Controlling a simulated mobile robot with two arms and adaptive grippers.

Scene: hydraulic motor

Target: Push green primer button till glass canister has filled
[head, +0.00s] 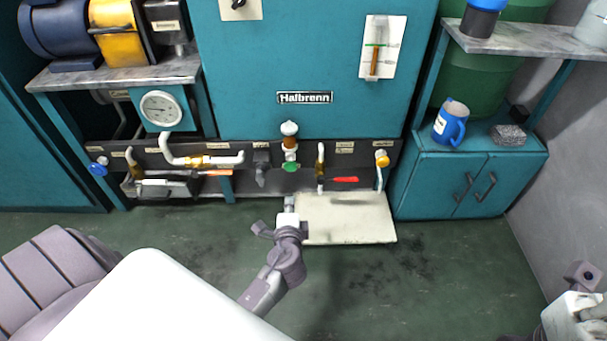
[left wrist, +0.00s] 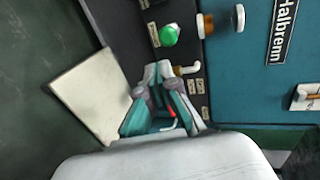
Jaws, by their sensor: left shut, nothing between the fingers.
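The green primer button (head: 291,167) sits low on the dark pipe panel, below the glass canister (head: 289,142). The canister shows brown between white fittings; its exact fill level is too small to tell. My left gripper (head: 289,202) is shut and empty, in front of and below the button in the head view. In the left wrist view the button (left wrist: 169,35) is just beyond my left fingertips (left wrist: 158,68), with a visible gap between. The canister (left wrist: 208,25) is to its right there. Part of my right gripper (head: 578,308) shows at the lower right corner; its fingers are not clear.
A red-handled valve (head: 344,180) and a yellow valve (head: 382,159) are right of the button. A grey spout (head: 261,168) is on its left. A pale low plate (head: 350,224) lies below. A blue jug (head: 450,123) stands on the right cabinet.

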